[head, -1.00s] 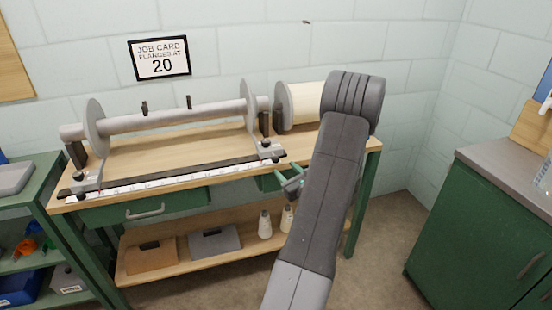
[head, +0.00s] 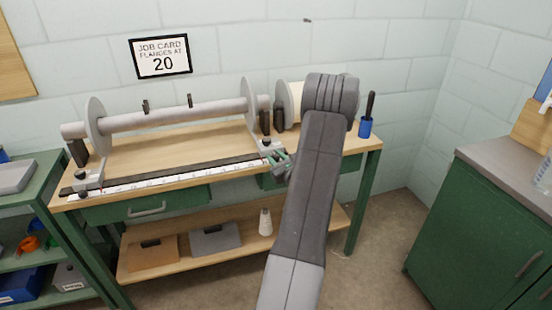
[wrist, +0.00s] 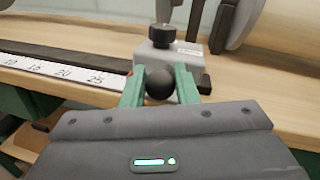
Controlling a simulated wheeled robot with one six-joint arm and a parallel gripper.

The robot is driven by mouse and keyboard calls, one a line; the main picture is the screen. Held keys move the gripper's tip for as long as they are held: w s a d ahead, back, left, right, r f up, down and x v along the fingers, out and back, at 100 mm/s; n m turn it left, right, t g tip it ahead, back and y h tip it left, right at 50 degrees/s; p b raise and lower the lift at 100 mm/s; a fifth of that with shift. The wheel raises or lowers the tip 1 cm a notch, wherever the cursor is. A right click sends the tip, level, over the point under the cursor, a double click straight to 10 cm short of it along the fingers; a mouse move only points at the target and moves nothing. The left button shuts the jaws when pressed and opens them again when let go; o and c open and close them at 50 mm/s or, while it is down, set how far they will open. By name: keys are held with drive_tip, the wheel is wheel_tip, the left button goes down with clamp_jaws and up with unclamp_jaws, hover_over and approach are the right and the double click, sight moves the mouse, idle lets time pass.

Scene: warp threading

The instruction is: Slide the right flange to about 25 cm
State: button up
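The right flange (head: 248,101) is a grey disc on the horizontal beam tube. Its grey carriage (head: 267,148) sits at the right end of the rail and shows large in the wrist view (wrist: 168,57), with a black knob on top. A black ball knob (wrist: 160,84) sticks out of its front. My gripper (head: 278,160) is at this knob, its green fingers (wrist: 160,88) on either side of it. I cannot tell whether they press on it.
The left flange (head: 97,124) stands at the rail's left end. The dark rail (head: 170,172) between the carriages looks clear. A job card (head: 161,57) on the wall reads "flanges at 20". A blue holder (head: 365,127) stands at the bench's right end.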

clamp_jaws()
drive_tip(key=shift+s+a+f+b, duration=0.1)
drive_tip(key=shift+s+a+b, duration=0.05)
drive_tip(key=shift+a+b, duration=0.25)
drive_tip(key=a, duration=0.1)
drive_tip(key=s+a+b, duration=0.1)
drive_tip(key=a, duration=0.1)
drive_tip(key=shift+s+a+b, duration=0.1)
drive_tip(key=shift+a+b, duration=0.2)
drive_tip(key=shift+d, duration=0.1)
drive_tip(key=o, duration=0.8)
unclamp_jaws()
drive_tip(key=b+v, duration=0.1)
drive_tip(key=v, duration=1.2)
drive_tip(key=shift+s+d, duration=0.25)
drive_tip(key=shift+s, duration=0.05)
